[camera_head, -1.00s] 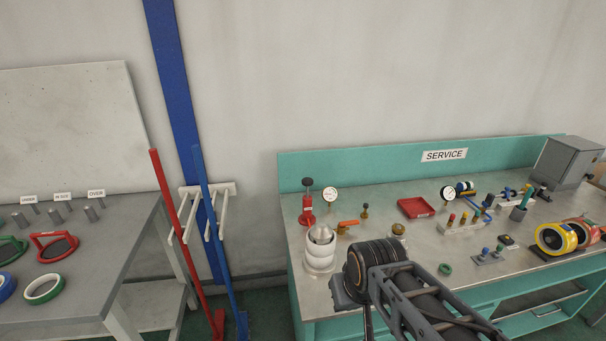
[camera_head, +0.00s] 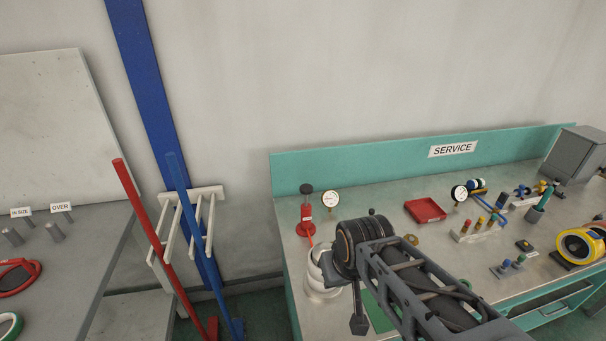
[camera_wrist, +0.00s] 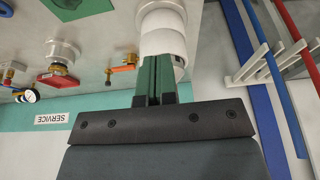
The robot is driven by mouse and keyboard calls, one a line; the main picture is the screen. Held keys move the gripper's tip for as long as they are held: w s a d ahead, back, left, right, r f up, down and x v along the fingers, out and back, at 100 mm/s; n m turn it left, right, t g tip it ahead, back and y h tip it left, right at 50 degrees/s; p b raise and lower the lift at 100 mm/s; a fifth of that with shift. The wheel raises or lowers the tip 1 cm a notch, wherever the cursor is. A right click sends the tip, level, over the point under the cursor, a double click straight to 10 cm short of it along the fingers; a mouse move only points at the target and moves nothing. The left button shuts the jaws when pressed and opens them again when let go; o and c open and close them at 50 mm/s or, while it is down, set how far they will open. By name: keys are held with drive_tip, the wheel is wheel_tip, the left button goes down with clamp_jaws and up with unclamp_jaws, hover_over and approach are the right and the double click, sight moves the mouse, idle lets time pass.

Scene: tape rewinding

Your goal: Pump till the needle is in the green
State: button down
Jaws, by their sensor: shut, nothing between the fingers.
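The red hand pump (camera_head: 306,214) with a black knob on top stands upright at the left end of the teal service bench (camera_head: 300,165). A small round white gauge (camera_head: 330,199) stands just right of it; its needle is too small to read. My gripper, in the wrist view (camera_wrist: 156,58), has its green fingers closed together with nothing between them. Its fingers overlap the white stacked cylinder (camera_wrist: 162,28) in that picture; I cannot tell whether they touch. In the head view my arm hides the fingertips. The pump is not clearly visible in the wrist view.
An orange-handled valve (camera_wrist: 122,68) is near the fingers. A red tray (camera_head: 425,210), a second gauge (camera_head: 459,193) and coloured valves (camera_head: 480,225) stand to the right. Red (camera_head: 150,230) and blue (camera_head: 195,220) poles lean left of the bench. The wall above is bare.

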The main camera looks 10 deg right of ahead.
drive_tip(key=w+r+p, duration=0.2)
drive_tip(key=w+r, duration=0.3)
drive_tip(key=w, duration=0.4)
drive_tip(key=w+r+p, duration=0.3)
drive_tip(key=w+r, duration=0.3)
drive_tip(key=w, duration=0.4)
drive_tip(key=w+r+p, duration=0.2)
drive_tip(key=w+r, duration=0.3)
drive_tip(key=w, duration=0.4)
drive_tip(key=shift+w+r, duration=0.2)
drive_tip(key=shift+r, duration=0.05)
drive_tip(key=shift+d, duration=0.1)
drive_tip(key=p, duration=0.2)
hover_over(305, 185)
drive_tip(key=s, duration=0.1)
wheel_tip(305, 185, down, 12)
drive_tip(key=shift+r, duration=0.15)
drive_tip(key=shift+f+p, duration=0.4)
drive_tip(key=shift+f, duration=0.55)
